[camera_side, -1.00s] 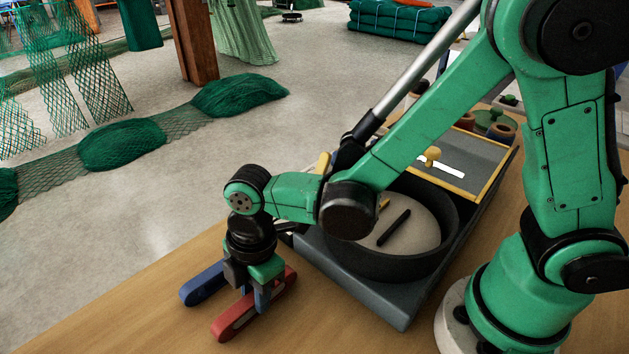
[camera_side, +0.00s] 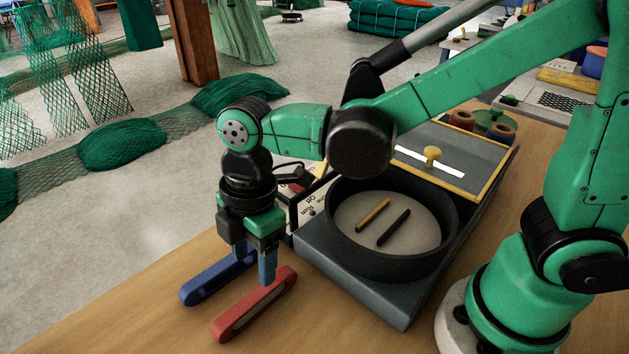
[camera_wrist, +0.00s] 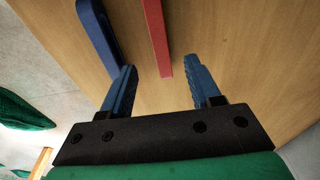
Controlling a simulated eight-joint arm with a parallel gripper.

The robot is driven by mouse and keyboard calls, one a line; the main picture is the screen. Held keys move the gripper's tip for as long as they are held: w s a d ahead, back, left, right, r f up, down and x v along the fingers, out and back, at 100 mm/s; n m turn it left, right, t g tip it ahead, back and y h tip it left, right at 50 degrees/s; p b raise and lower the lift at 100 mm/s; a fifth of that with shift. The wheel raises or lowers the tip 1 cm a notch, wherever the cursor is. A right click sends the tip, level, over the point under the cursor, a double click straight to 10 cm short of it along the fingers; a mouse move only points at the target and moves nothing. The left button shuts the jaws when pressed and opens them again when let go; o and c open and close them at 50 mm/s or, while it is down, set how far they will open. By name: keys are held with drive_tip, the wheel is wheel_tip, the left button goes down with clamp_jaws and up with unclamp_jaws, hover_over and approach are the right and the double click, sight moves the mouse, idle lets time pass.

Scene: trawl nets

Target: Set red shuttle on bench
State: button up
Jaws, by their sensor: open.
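The red shuttle (camera_side: 255,306) lies flat on the wooden bench (camera_side: 150,325) near its front left edge. The wrist view shows part of the red shuttle (camera_wrist: 157,35) between and beyond my fingertips. My gripper (camera_side: 253,265) is open and empty, pointing down just above the shuttle. The wrist view shows a wide gap between the blue fingers of my gripper (camera_wrist: 161,68). A blue shuttle (camera_side: 217,278) lies roughly parallel to the red one, to its left. It also shows in the wrist view (camera_wrist: 97,28).
A grey tray (camera_side: 350,290) stands to the right, holding a round black-rimmed pan (camera_side: 395,270) with a yellow and a black stick inside. A panel with a yellow knob (camera_side: 432,157) is behind it. Bare bench lies in front of the shuttles.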

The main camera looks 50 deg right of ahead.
wheel_tip(320, 180, up, 5)
drive_tip(key=d+m+t+h, duration=0.1)
drive_tip(key=d+m+t, duration=0.6)
drive_tip(key=d+m, duration=0.9)
drive_tip(key=shift+s+d+m, duration=0.25)
drive_tip(key=shift+d+m, duration=0.1)
drive_tip(key=shift+m, duration=0.65)
